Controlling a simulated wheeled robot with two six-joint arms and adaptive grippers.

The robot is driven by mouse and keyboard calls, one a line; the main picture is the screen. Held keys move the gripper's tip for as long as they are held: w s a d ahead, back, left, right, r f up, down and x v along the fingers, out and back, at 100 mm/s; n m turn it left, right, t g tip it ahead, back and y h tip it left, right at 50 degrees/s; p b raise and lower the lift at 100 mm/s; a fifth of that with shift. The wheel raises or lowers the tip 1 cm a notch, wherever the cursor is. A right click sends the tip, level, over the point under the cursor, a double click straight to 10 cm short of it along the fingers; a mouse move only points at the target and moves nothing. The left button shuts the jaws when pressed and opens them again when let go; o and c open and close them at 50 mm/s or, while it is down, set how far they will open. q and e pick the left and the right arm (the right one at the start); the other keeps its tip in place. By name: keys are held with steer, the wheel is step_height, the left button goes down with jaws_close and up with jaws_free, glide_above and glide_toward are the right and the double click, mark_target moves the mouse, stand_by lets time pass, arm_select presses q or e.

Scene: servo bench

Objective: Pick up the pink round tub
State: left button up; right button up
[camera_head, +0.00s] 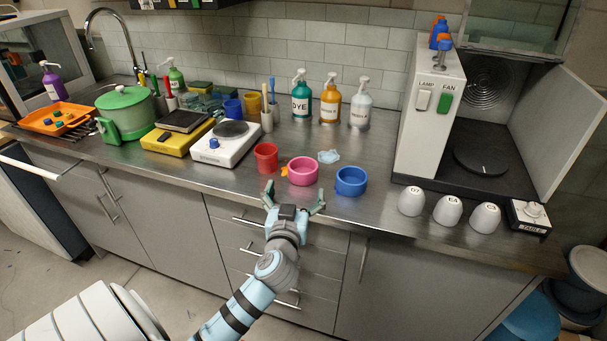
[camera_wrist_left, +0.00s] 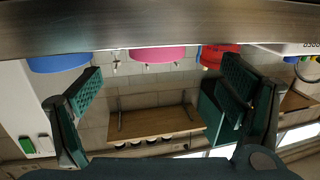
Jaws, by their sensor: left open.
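The pink round tub (camera_head: 303,172) stands on the steel counter near its front edge, between a red cup (camera_head: 266,157) and a blue round tub (camera_head: 351,181). My left gripper (camera_head: 294,197) is open and empty at the counter's front edge, just in front of the pink tub, its fingers spread to either side and apart from it. In the left wrist view the pink tub (camera_wrist_left: 158,54) shows beyond the counter edge, roughly centred between the open fingers (camera_wrist_left: 160,88). The counter edge hides part of it there. My right gripper is not in view.
A small orange item and a light-blue crumpled item (camera_head: 328,157) lie close to the pink tub. White cups (camera_head: 448,210) stand to the right, a white hotplate (camera_head: 226,146) to the left. Pump bottles (camera_head: 330,98) line the back. The counter edge (camera_wrist_left: 160,28) is close to the gripper.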

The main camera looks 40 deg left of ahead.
mark_target(301, 177)
arm_select(q)
steer(key=x, duration=0.8)
steer(key=shift+w+d, duration=0.2)
steer(key=shift+s, duration=0.1)
steer(key=c, duration=1.3)
